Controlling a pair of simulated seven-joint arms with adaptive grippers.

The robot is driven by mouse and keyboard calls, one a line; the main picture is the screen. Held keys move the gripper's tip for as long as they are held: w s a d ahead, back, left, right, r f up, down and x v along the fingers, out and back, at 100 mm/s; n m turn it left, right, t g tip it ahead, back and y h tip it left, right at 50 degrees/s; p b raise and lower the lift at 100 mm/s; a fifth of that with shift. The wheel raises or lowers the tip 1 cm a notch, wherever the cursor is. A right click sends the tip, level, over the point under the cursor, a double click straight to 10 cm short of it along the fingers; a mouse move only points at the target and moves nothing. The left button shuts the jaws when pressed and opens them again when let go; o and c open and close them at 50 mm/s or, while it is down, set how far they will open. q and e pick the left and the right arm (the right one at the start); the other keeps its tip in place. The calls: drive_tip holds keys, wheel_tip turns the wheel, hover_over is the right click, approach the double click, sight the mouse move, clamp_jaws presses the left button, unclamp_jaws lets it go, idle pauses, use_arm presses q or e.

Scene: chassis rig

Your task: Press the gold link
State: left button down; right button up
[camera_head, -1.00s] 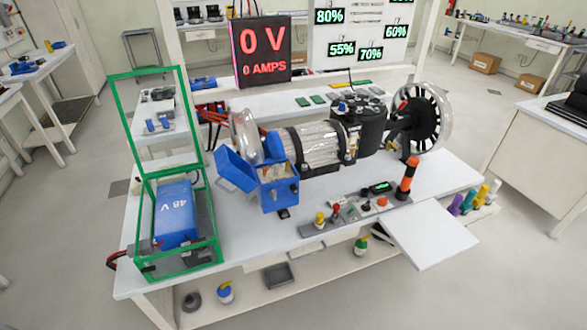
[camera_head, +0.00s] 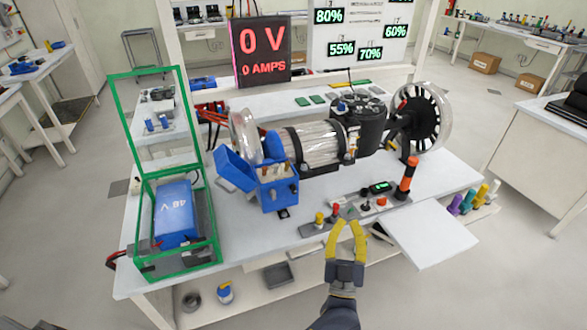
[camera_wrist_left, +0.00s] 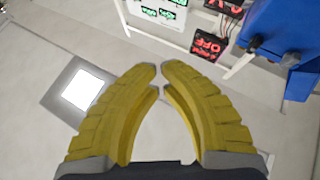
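The gold link is too small to tell for sure. Small gold-coloured parts (camera_head: 268,174) show in the top of the open blue box (camera_head: 280,193) on the bench, in front of the motor. My left gripper (camera_head: 347,222) comes up from the bottom edge in the head view, with yellow fingers over the bench's front edge. It is right of the blue box and apart from it. In the left wrist view its fingers (camera_wrist_left: 160,68) curve towards each other with a narrow gap and nothing between them. My right gripper is not in view.
A green-framed case (camera_head: 215,225) with a blue 48 V battery (camera_head: 174,222) stands at the left. A control strip (camera_head: 318,229) with coloured knobs and an orange-black post (camera_head: 406,178) lie along the front. The display (camera_head: 262,72) reads 0 V, 0 AMPS. The white front panel (camera_head: 430,237) is bare.

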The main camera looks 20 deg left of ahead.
sight(292, 177)
use_arm(q)
drive_tip(key=s+a+r+n+g+y, duration=0.3)
drive_tip(key=a+n+g+y, duration=0.2)
drive_tip(key=a+y, duration=0.4)
drive_tip(key=shift+s+g+y, duration=0.3)
drive_tip(key=shift+g+y, duration=0.2)
drive_tip(key=shift+y, duration=0.4)
drive_tip(key=shift+r, duration=0.1)
drive_tip(key=x, duration=1.4)
drive_tip(key=shift+d, duration=0.1)
